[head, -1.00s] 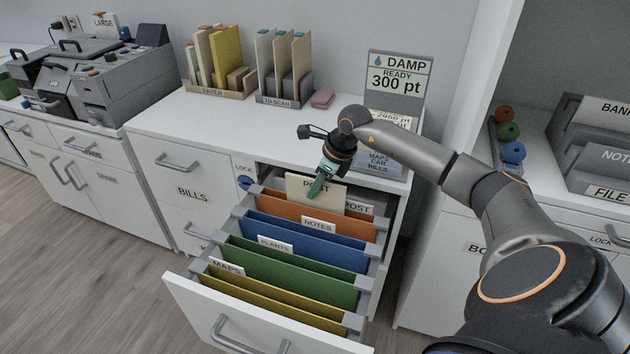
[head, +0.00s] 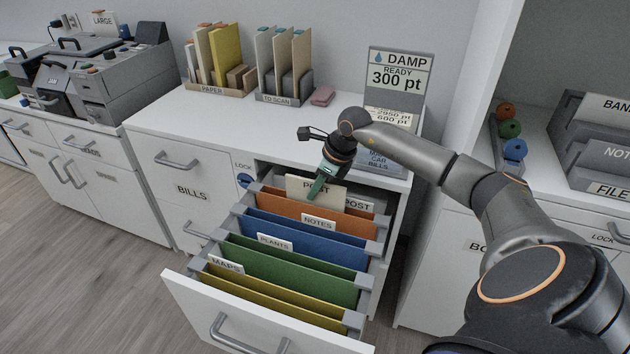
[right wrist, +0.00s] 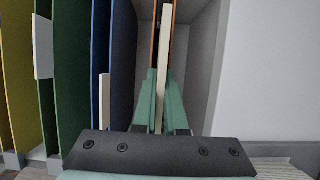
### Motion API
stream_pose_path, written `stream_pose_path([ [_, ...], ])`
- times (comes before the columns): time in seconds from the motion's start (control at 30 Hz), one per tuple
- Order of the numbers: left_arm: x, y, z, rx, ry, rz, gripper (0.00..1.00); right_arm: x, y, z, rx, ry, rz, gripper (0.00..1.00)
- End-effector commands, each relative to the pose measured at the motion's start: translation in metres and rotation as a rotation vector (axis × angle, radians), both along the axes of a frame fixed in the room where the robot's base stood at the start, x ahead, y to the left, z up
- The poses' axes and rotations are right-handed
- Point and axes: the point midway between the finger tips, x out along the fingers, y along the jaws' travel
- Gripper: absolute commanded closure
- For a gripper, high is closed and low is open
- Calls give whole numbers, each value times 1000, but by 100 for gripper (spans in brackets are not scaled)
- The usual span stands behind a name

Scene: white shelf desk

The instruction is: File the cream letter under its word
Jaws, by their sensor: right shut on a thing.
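The cream letter (head: 308,187), with the word POST on it, stands upright at the back of the open drawer, just behind the orange folder (head: 290,207). A tab reading POST (head: 357,206) shows beside it on the right. My right gripper (head: 317,189) is shut on the letter. In the right wrist view the green fingers (right wrist: 160,100) pinch the letter's edge (right wrist: 164,60), which runs down alongside the orange folder. The letter's lower part is hidden by the orange folder in the head view. My left gripper is not in view.
The drawer front (head: 250,325) is pulled out. A DAMP sign (head: 398,75) and file racks (head: 283,98) stand on the white top.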

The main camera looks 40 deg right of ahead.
Motion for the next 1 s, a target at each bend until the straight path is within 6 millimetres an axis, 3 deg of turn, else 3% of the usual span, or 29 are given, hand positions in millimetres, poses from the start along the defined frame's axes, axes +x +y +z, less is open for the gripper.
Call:
stream_pose_path([
  [0.47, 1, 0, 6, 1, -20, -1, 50, 0, 0, -1, 0, 0, 0, 100],
  [0.5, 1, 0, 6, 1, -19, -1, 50, 0, 0, -1, 0, 0, 0, 89],
  [0.8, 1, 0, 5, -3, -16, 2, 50, 0, 0, -1, 0, 0, 0, 56],
  [1.0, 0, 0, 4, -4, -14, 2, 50, 0, 0, -1, 0, 0, 0, 56],
])
